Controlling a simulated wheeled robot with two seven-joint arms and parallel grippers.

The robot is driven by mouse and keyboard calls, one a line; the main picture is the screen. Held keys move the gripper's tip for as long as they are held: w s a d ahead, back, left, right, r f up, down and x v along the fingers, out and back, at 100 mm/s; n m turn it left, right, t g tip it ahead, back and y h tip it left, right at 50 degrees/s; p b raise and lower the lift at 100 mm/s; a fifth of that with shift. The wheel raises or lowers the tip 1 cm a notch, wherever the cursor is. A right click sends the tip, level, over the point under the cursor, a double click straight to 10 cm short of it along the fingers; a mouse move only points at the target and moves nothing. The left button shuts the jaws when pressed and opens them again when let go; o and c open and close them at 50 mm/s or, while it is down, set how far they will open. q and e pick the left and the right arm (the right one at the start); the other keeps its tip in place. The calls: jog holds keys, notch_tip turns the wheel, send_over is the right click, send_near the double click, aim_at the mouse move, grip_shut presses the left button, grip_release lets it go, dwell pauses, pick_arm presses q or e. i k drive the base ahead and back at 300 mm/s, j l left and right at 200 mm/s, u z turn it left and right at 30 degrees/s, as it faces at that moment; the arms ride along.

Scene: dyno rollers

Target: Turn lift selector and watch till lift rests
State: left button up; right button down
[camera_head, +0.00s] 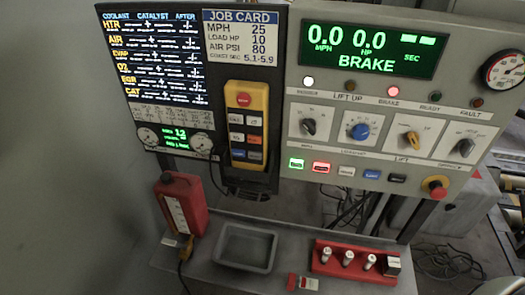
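The lift selector is an amber knob (411,138) on a white plate in the right-hand console, with the word LIFT below it. Its pointer looks tilted, but its exact setting is too small to read. The LIFT UP lamp (348,86) is dark, and the BRAKE lamp (392,91) glows red. The lift itself cannot be made out. Neither of my grippers is in view.
Black (309,126), blue (360,131) and dark (464,147) knobs flank the selector. A red emergency button (436,187) sits below right. A yellow pendant (247,125) hangs left. The shelf below holds a red canister (181,205), grey tray (246,247) and red rack (350,262).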

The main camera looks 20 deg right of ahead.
aim_at(412, 139)
jog(key=l+z, duration=0.1)
jog(key=z, duration=1.55)
jog(key=k+l, duration=0.05)
